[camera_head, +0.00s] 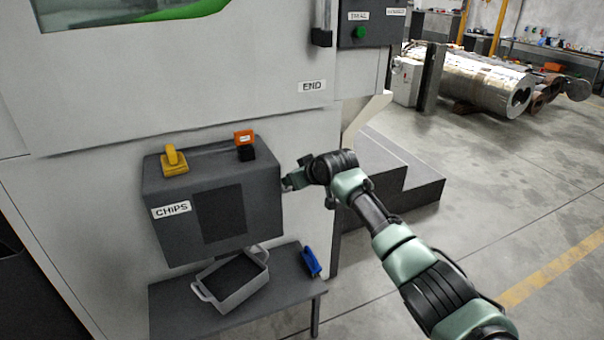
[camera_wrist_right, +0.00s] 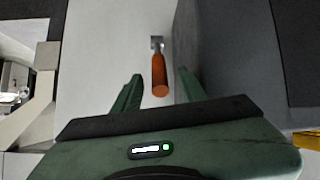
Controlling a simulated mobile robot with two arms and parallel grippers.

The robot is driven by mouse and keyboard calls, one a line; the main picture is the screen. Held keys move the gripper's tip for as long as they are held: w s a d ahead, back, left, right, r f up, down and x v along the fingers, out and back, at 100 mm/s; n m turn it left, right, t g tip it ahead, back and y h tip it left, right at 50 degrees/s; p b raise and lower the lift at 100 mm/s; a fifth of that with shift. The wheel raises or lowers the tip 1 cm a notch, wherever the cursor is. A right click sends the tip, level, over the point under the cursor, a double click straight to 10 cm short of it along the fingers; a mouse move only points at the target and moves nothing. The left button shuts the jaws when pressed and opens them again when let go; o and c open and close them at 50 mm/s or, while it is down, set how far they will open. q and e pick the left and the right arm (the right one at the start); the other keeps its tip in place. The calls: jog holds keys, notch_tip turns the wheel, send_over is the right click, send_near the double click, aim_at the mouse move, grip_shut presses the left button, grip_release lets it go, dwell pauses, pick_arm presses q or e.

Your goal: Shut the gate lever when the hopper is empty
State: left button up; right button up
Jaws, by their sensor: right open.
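The grey hopper box labelled CHIPS (camera_head: 168,235) is on the machine's front, with a dark panel (camera_head: 224,214) on its face; its inside is hidden. The gate lever, an orange handle on a metal stem (camera_wrist_right: 159,75), shows beside a grey wall in the right wrist view. I cannot make it out in the head view. My right gripper (camera_head: 287,184) is at the hopper's right side. Its open fingers (camera_wrist_right: 160,72) lie on either side of the orange handle in the picture, with gaps showing; I see no grip. My left gripper is out of view.
A pale two-handled tray (camera_head: 235,301) sits on a dark table (camera_head: 170,322) under the hopper, beside a blue object (camera_head: 311,262). A yellow handle (camera_head: 174,161) and an orange labelled piece (camera_head: 244,138) top the hopper. Grey steps (camera_head: 408,187) stand behind my right arm.

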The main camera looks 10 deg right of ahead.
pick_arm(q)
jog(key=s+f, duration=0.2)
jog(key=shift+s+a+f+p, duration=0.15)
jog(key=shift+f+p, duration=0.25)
pick_arm(e)
jog(key=v, duration=0.5)
